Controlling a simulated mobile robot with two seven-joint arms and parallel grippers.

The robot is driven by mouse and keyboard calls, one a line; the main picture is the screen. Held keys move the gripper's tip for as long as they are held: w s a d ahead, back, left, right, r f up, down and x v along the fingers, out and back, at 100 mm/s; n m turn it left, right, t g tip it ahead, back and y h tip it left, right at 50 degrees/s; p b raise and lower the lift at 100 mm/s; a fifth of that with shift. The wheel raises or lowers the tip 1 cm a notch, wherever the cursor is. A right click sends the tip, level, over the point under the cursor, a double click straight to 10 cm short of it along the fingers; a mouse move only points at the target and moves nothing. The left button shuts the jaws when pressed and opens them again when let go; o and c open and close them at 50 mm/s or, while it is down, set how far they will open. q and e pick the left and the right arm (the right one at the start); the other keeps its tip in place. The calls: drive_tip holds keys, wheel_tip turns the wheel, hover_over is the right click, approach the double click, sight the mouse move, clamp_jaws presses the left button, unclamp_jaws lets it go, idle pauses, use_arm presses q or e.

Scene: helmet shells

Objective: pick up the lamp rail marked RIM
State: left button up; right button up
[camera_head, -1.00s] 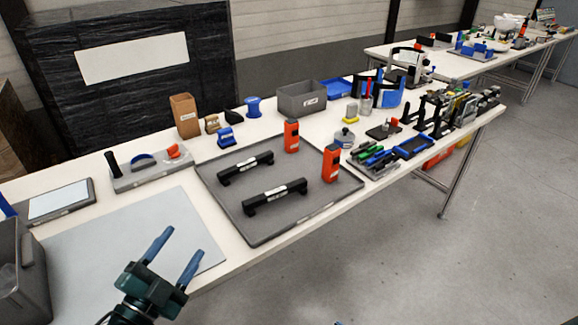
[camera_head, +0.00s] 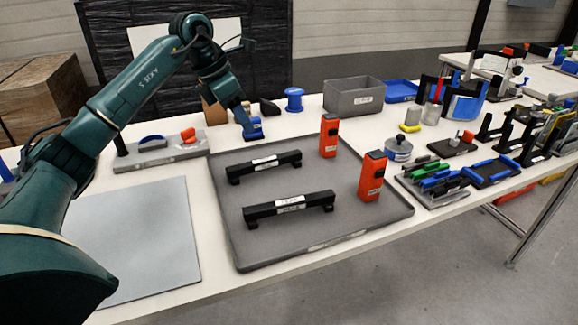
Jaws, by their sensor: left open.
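Two black lamp rails with white labels lie on the grey tray (camera_head: 330,240). The farther rail (camera_head: 240,170) is at the tray's back left and the nearer rail (camera_head: 262,214) is in front of it. The print on both labels is too small to read, so I cannot tell which is marked RIM. My left gripper (camera_head: 243,118) is open, with blue fingers pointing down behind the tray's back left corner. It overlaps a small blue object (camera_head: 254,134) in the view; I cannot tell whether they touch. Both rails are apart from it. My right gripper is not in view.
Two orange devices stand on the tray, one farther (camera_head: 329,137) and one nearer (camera_head: 371,178). A grey bin (camera_head: 352,103) stands behind. Several tools lie right of the tray. A light grey mat (camera_head: 135,240) on the left is bare.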

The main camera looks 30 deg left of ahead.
use_arm(q)
hover_over(264, 160)
drive_tip(key=s+a, duration=0.1)
drive_tip(key=s, duration=0.1)
wheel_tip(264, 160, down, 7)
drive_tip(key=shift+w+r+b, duration=0.1)
drive_tip(key=shift+w+b, duration=0.05)
drive_tip(key=shift+b, duration=0.2)
drive_tip(key=x, duration=0.5)
drive_tip(key=shift+a+b, duration=0.2)
drive_tip(key=shift+b, duration=0.1)
clamp_jaws()
